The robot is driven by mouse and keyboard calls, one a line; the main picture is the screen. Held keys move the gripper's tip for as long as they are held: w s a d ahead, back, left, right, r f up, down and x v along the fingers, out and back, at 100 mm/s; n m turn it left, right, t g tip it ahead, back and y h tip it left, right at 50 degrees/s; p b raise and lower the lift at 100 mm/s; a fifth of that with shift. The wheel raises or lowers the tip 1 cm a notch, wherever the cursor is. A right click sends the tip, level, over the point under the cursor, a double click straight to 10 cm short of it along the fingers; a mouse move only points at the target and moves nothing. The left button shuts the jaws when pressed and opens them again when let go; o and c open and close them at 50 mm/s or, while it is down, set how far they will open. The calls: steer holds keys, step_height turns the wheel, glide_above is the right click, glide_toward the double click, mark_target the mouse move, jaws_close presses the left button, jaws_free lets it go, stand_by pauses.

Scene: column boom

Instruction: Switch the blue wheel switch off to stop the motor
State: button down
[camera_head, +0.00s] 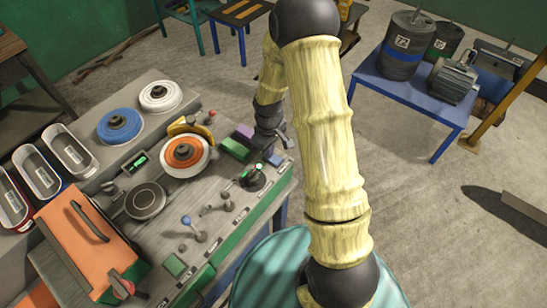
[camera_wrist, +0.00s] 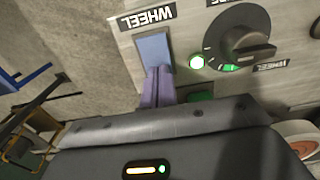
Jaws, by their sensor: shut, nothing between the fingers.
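The blue wheel switch (camera_wrist: 153,48) is a flat blue rocker on the grey panel, below a label reading WHEEL in the wrist view. It also shows as a small blue patch at the console's right edge (camera_head: 274,159) in the head view. My gripper (camera_wrist: 158,72) is shut and empty, its narrow, purple-looking fingertips at the lower edge of the switch. I cannot tell whether they touch it. In the head view my gripper (camera_head: 272,149) is partly hidden by its own dark body, just above the switch. A small lamp (camera_wrist: 197,62) beside the switch is lit.
A black dial (camera_wrist: 250,46) sits right of the switch in the wrist view. In the head view, a green block (camera_head: 235,150), a purple block (camera_head: 243,132), an orange-and-white wheel (camera_head: 186,156) and upright levers (camera_head: 194,228) crowd the console.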

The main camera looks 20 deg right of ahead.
steer(key=shift+f, duration=0.1)
steer(key=shift+w+r+p, duration=0.1)
steer(key=shift+r+p, duration=2.6)
steer(key=shift+r, duration=0.85)
steer(key=shift+d, duration=0.1)
steer(key=s+r+m+t+b, duration=0.2)
steer(key=s+r+m+b, duration=0.5)
steer(key=s, duration=0.7)
steer(key=shift+s+r+t, duration=0.15)
steer(key=shift+r+t, duration=0.15)
steer(key=shift+r, duration=0.6)
